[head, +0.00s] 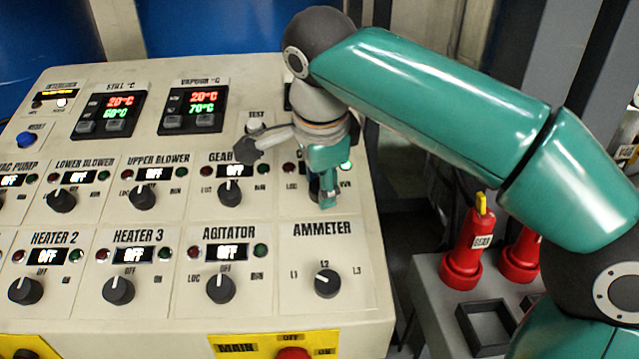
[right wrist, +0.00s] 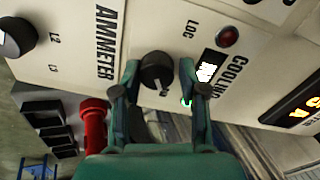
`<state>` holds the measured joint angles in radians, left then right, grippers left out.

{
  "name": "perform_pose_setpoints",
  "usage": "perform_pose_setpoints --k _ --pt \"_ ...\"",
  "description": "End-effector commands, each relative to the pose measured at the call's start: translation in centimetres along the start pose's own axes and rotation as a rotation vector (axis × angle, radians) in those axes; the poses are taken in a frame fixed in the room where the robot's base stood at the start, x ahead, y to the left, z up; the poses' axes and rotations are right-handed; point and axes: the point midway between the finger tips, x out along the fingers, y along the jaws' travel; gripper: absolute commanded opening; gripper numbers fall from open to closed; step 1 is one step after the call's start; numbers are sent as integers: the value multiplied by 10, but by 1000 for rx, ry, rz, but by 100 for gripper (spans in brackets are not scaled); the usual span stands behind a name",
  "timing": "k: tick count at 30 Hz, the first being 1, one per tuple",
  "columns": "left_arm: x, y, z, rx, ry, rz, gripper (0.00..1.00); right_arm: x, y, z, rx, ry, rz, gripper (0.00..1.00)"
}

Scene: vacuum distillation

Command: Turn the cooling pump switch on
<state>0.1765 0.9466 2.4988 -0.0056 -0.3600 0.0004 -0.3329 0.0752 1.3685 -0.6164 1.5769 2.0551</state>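The cooling pump switch (right wrist: 155,72) is a round black knob on the cream panel, below its partly hidden "COOLING" label. Its pale mark points down-right in the right wrist view, away from "LOC". The white display (right wrist: 206,70) above it is partly covered by a finger and I cannot read it. The green lamp (right wrist: 186,102) beside it glows; the red lamp (right wrist: 228,37) looks dim. My right gripper (right wrist: 162,78) is open, with its fingers apart on either side of the knob. In the head view the right gripper (head: 325,190) hides the switch. My left gripper is not in view.
The ammeter knob (head: 328,283) is just below my right gripper, and the gearbox-row knob (head: 230,192) and agitator knob (head: 221,288) are to its left. Red bottle-like objects (head: 462,250) stand on a grey bench to the right. A red main switch (head: 293,353) is at the front edge.

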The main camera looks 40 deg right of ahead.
Motion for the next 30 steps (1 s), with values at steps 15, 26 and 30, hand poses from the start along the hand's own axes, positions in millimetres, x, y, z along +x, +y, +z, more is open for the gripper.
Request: perform_pose_setpoints --k 15,26,30 --pt "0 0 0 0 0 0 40 -6 0 0 -2 1 3 61" --pt "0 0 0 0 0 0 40 -55 -1 1 -3 0 2 61" --pt "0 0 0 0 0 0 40 -68 -2 1 -2 0 2 61"
